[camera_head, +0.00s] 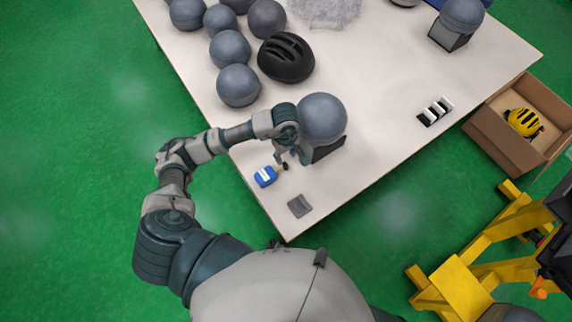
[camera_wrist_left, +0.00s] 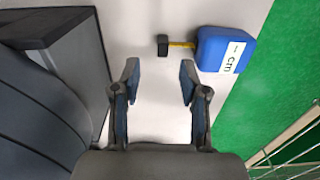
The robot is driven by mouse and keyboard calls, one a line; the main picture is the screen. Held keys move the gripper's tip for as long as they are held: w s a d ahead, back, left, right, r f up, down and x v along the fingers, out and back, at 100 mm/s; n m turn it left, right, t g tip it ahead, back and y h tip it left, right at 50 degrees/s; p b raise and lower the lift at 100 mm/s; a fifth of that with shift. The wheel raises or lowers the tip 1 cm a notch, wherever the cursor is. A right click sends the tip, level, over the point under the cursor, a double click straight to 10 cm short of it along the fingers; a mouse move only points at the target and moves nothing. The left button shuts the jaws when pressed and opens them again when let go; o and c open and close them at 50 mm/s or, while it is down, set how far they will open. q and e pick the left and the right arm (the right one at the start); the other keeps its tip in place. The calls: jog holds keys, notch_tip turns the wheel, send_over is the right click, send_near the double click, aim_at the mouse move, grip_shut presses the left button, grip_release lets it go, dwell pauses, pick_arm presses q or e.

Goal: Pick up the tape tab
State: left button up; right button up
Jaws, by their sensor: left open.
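A blue tape measure (camera_head: 265,176) lies on the white table, and it also shows in the left wrist view (camera_wrist_left: 226,50) with a white label. A short yellow strip (camera_wrist_left: 181,44) leads from it to a small dark tape tab (camera_wrist_left: 162,45). In the head view the tab (camera_head: 285,166) sits just right of the blue body. My left gripper (camera_wrist_left: 160,76) is open, with nothing between its fingers. In the wrist view the tab is beyond the fingertips, roughly in line with the gap. In the head view the left gripper (camera_head: 290,157) is close to the tab. My right gripper is not in view.
A grey ball (camera_head: 322,118) on a dark stand (camera_head: 328,148) is beside my left gripper. A grey pad (camera_head: 300,206) lies near the table corner. Several grey balls and a black helmet (camera_head: 286,58) are further back.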

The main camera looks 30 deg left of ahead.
aim_at(285, 164)
pick_arm(q)
jog(key=shift+f, duration=0.7)
jog(key=shift+s+f, duration=0.2)
jog(key=shift+f, duration=1)
notch_tip(285, 164, down, 2)
jog(key=shift+a+f, duration=0.1)
jog(key=shift+f, duration=0.3)
grip_shut()
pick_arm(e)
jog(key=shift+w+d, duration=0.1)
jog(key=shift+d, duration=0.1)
